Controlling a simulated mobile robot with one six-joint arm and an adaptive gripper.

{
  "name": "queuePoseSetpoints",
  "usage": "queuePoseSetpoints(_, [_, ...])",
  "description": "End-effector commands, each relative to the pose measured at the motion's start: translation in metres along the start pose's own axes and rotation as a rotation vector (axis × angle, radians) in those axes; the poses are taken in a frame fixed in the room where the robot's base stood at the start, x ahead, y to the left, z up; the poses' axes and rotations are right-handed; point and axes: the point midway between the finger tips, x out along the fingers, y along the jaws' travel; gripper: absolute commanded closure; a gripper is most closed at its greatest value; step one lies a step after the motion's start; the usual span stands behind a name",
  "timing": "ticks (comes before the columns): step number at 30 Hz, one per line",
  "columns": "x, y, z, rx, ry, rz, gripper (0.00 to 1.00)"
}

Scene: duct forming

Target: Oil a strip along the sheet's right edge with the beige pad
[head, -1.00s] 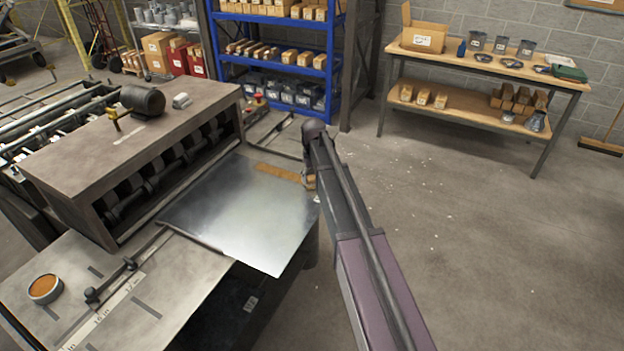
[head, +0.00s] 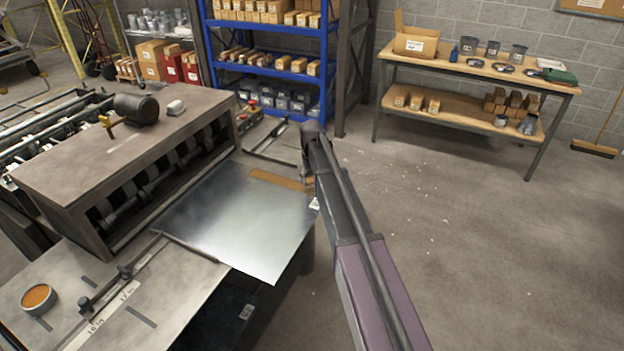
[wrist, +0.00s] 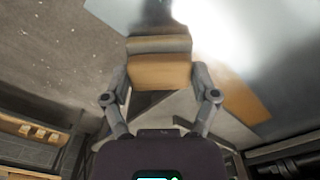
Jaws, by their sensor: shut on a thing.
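The bright metal sheet (head: 225,225) lies flat on the machine's bed. An orange-brown oil strip (head: 277,178) runs along its far right edge, from near the rollers toward the right corner. My gripper (wrist: 160,88) is shut on the beige pad (wrist: 160,72), which sits between its two fingers. In the wrist view the oil strip (wrist: 242,102) shows beside and behind the pad. In the head view my arm hides most of the gripper and pad, at the right end of the strip. Whether the pad presses on the sheet, I cannot tell.
A round tin with orange-brown contents (head: 39,299) stands on the near left of the bed. The roller machine (head: 125,160) borders the sheet on the left. Open floor (head: 450,240) lies to the right, with a wooden workbench (head: 470,65) behind.

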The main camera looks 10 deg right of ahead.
Motion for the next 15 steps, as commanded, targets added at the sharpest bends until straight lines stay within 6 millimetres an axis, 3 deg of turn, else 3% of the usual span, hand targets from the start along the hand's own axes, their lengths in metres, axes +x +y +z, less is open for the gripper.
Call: queuePoseSetpoints(15, [0.001, -0.01, 0.011, -0.001, 0.0, 0.0, 0.62])
